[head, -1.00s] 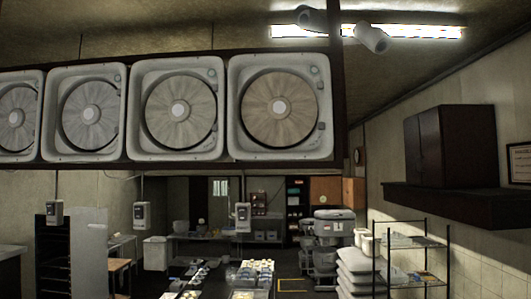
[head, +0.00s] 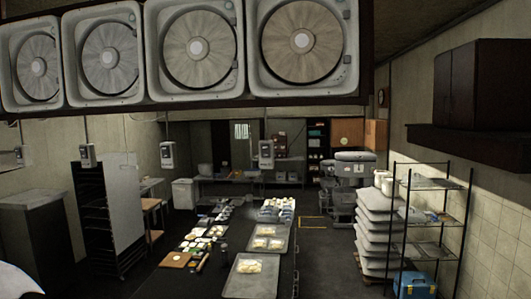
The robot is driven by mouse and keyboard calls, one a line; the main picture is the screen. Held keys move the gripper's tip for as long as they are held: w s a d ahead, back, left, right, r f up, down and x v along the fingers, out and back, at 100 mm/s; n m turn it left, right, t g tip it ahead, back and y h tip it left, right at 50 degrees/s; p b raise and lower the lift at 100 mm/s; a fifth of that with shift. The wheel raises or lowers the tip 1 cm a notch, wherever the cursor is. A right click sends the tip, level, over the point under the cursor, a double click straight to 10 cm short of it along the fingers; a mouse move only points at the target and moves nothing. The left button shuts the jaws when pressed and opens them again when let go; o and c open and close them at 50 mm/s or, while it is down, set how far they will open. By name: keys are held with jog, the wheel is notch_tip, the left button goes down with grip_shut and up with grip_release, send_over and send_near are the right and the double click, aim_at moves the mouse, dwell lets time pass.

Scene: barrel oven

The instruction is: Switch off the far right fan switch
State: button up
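Small grey switch boxes hang below the row of fans. A partly cut box (head: 20,156) shows at the left edge. My gripper is not in view, so whether it is open or shut does not show.
Below is a long dark table (head: 185,284) with trays (head: 256,276) and food. A dark rack (head: 92,225) stands at left. Bare floor (head: 325,265) lies between table and shelf.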

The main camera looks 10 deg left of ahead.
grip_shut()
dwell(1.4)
